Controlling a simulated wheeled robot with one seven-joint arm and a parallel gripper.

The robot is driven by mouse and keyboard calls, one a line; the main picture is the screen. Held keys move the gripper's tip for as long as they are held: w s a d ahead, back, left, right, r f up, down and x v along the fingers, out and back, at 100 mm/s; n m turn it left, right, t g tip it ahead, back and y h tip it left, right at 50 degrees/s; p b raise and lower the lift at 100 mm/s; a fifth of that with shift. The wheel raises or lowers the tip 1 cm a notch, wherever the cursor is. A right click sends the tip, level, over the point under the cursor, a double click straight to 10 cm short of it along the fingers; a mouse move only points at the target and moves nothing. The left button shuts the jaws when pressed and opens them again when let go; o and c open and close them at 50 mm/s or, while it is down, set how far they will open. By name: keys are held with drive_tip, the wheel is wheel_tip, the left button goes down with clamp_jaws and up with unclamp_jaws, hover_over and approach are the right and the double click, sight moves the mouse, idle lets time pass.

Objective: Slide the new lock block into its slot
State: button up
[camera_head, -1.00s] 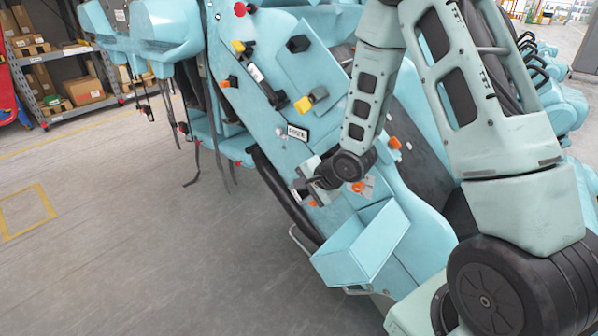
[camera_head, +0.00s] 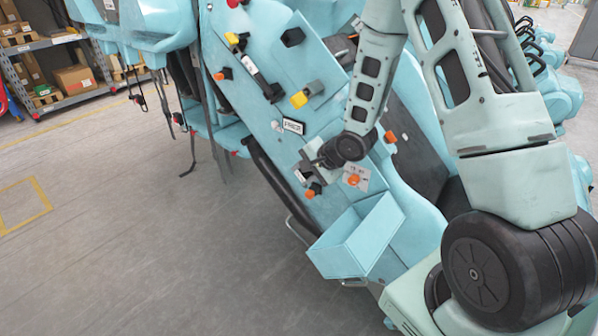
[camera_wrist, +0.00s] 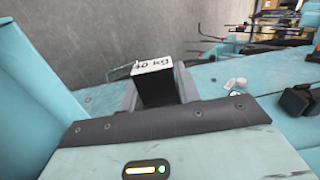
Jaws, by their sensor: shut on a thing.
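My gripper (camera_head: 310,168) is over the lower part of the light blue panel (camera_head: 330,190), low in the head view. In the wrist view its two grey fingers (camera_wrist: 156,86) are shut on a dark block (camera_wrist: 156,92) with a white face that reads a "kg" weight. A small white-faced piece (camera_head: 300,177) shows by the fingertips in the head view; I cannot tell whether it is the held block. A dark part with an orange end (camera_head: 314,190) sits just below the gripper. The slot cannot be made out in either view.
A light blue open bin (camera_head: 345,255) hangs below the gripper and appears empty. A card with an orange knob (camera_head: 354,180) is at the right. Yellow and black fittings (camera_head: 305,95) stick out above. The floor (camera_head: 150,260) at left is clear.

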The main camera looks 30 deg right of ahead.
drive_tip(key=shift+w+d+p, duration=0.25)
drive_tip(key=shift+d+p, duration=0.2)
drive_tip(key=shift+d, duration=0.3)
drive_tip(key=shift+w+d+p, duration=0.25)
drive_tip(key=shift+d+p, duration=0.2)
drive_tip(key=shift+d, duration=0.25)
drive_tip(key=shift+r+p, duration=0.1)
drive_tip(key=shift+p, duration=0.8)
idle(0.6)
drive_tip(key=shift+w+d+p, duration=0.3)
drive_tip(key=shift+d+p, duration=0.25)
drive_tip(key=shift+d, duration=0.2)
drive_tip(key=shift+w+d+p, duration=0.25)
drive_tip(key=shift+d+p, duration=0.35)
drive_tip(key=shift+d, duration=0.2)
drive_tip(key=shift+w+d+p, duration=0.3)
drive_tip(key=shift+d+p, duration=0.25)
drive_tip(key=shift+d, duration=0.2)
drive_tip(key=o, duration=1.2)
drive_tip(key=shift+c, duration=0.2)
drive_tip(key=shift+d, duration=0.1)
drive_tip(key=p+v, duration=0.1)
drive_tip(key=v, duration=1.6)
drive_tip(key=shift+s, duration=0.2)
